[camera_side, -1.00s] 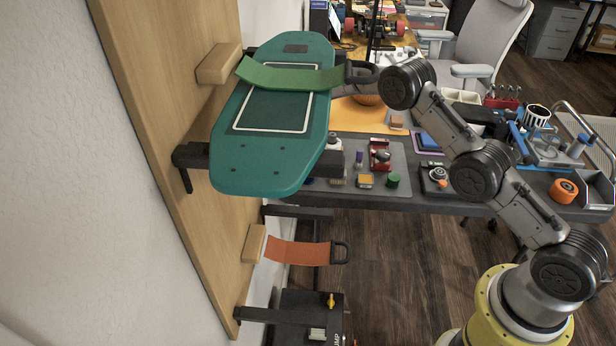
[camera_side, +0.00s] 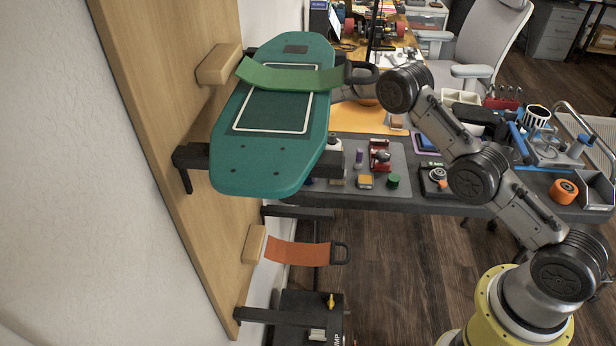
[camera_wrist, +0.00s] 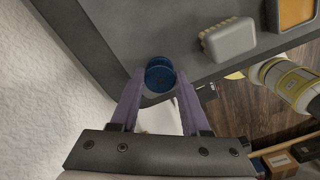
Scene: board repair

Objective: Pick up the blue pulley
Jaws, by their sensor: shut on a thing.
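The blue pulley (camera_wrist: 160,75) is a small round blue part. In the wrist view it sits between the tips of my gripper's two purple fingers, close to the edge of the dark table surface (camera_wrist: 185,40). My gripper (camera_wrist: 158,86) is shut on it, with a fingertip against each side. I cannot tell whether the pulley touches the surface or is lifted off it. In the side view the board hides my gripper and the pulley.
In the wrist view a grey rounded block (camera_wrist: 228,39) and an orange-topped part (camera_wrist: 295,12) lie right of the pulley. In the side view a teal board (camera_side: 250,165) with a green strap (camera_side: 290,78) stands before the table. An orange strap (camera_side: 298,253) hangs below.

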